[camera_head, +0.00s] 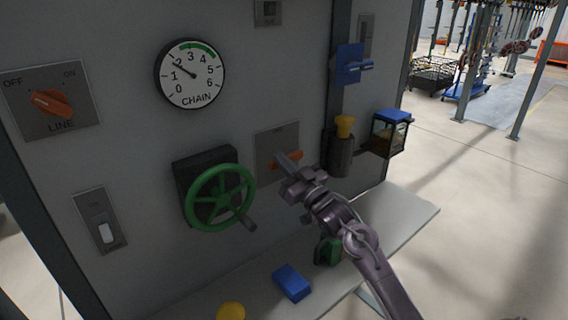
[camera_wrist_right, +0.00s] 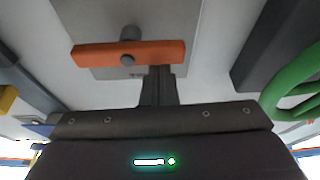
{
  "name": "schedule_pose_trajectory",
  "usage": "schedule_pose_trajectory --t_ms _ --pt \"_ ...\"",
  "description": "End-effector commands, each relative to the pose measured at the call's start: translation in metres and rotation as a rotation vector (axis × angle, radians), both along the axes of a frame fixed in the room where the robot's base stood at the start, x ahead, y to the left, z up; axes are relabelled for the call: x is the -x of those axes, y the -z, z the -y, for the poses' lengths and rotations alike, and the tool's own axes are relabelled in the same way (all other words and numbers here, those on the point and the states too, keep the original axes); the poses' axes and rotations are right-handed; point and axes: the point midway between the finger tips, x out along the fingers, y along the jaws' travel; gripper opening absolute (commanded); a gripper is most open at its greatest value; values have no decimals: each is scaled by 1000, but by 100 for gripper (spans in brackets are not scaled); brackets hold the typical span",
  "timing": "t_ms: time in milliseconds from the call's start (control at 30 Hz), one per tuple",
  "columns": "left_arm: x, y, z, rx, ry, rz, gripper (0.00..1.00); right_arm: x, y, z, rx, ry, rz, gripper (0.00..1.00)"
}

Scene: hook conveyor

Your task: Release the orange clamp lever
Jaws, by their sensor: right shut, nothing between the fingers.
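The orange clamp lever (camera_head: 287,161) sits on a grey plate (camera_head: 265,143) on the panel. In the right wrist view the lever (camera_wrist_right: 100,55) is a horizontal orange bar on a grey pivot (camera_wrist_right: 128,36). My right gripper (camera_head: 283,160) is in front of the plate, with its fingers together and empty. In the right wrist view the fingers (camera_wrist_right: 159,82) reach up to the lower edge of the bar, right of the pivot. I cannot tell whether they touch it. My left gripper is not in view.
A green handwheel (camera_head: 220,198) is left of the plate. A dark holder (camera_head: 340,155) with a yellow top stands right of it. Below, a shelf (camera_head: 405,215) bears a blue block (camera_head: 291,283) and a green item (camera_head: 327,251). An orange LINE knob (camera_head: 52,102) is far left.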

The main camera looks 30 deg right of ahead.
Motion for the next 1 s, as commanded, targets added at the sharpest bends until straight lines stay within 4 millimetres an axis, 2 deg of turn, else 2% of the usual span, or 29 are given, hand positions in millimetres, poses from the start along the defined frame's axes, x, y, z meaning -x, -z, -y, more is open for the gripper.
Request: schedule_pose_trajectory --t_ms 633,1000 --pt "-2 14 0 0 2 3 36 0 7 -2 137 -2 10 0" --pt "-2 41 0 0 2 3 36 0 19 -4 408 -2 28 0"
